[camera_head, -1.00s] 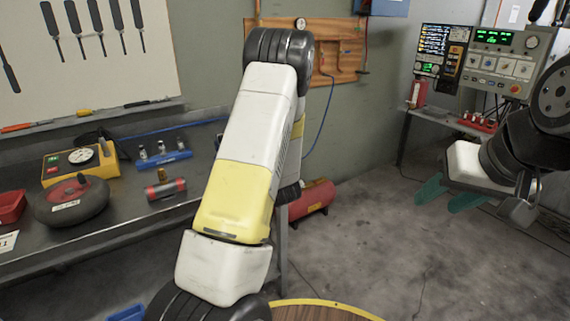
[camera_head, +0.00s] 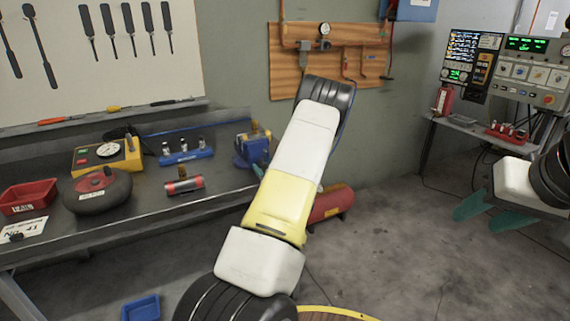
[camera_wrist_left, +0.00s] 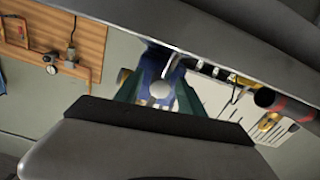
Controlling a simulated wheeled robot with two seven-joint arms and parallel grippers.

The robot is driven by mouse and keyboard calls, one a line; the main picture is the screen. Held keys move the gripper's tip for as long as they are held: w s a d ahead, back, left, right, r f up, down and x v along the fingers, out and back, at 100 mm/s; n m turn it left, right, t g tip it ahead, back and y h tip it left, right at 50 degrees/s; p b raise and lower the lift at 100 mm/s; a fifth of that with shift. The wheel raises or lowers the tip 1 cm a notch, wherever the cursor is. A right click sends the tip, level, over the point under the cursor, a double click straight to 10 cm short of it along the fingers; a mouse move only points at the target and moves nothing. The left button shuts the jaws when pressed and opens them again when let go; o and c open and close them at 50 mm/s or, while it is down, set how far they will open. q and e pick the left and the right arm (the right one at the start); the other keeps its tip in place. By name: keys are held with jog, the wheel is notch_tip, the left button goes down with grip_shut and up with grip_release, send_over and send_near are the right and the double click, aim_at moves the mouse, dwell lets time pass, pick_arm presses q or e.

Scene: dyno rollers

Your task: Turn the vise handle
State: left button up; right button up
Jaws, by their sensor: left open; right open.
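The blue vise (camera_head: 252,150) stands at the right end of the workbench, partly covered by my left arm in the head view. In the left wrist view the blue vise (camera_wrist_left: 153,62) shows beyond the fingers, with a thin pale rod (camera_wrist_left: 174,68) and a rounded grey end by it, which look like its handle. My left gripper (camera_wrist_left: 162,92) is open, its green fingers on either side of these; I cannot tell if they touch. My right gripper (camera_head: 488,210) is open and empty, far from the bench.
The bench (camera_head: 130,215) also holds a red-and-black cylinder (camera_head: 184,184), a blue rack (camera_head: 187,152), a yellow gauge box (camera_head: 107,156), a dark round tank (camera_head: 95,190) and a red bin (camera_head: 28,196). A red tank (camera_head: 331,203) lies on the floor. A control panel (camera_head: 518,72) stands at right.

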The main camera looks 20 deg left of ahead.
pick_arm(q)
jog(key=shift+c, duration=0.5)
grip_shut()
jog(key=shift+m, duration=0.4)
